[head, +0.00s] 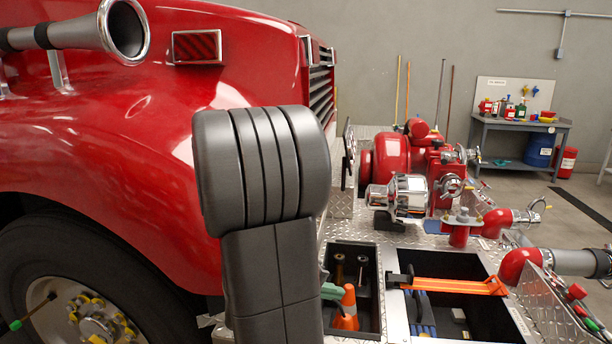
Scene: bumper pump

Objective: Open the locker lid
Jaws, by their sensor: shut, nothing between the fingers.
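My dark grey arm link stands large in the middle of the head view, and my gripper does not show. No shut locker lid can be made out. Two open wells show in the tread-plate bumper deck. The smaller locker well (369,304) holds an orange cone (347,308), a green item (332,291) and metal fittings. The larger well (470,263) has an orange strap (455,285) across it and a blue item inside. A slanted tread-plate panel (540,300) stands at the right; I cannot tell whether it is a lid. My arm hides the area left of the smaller well.
The red truck body (120,130) and front wheel (80,300) fill the left. A red pump (392,155) with chrome fittings and a red outlet pipe (522,262) stand behind and right of the wells. A workbench (520,125) stands at the back right, with floor before it.

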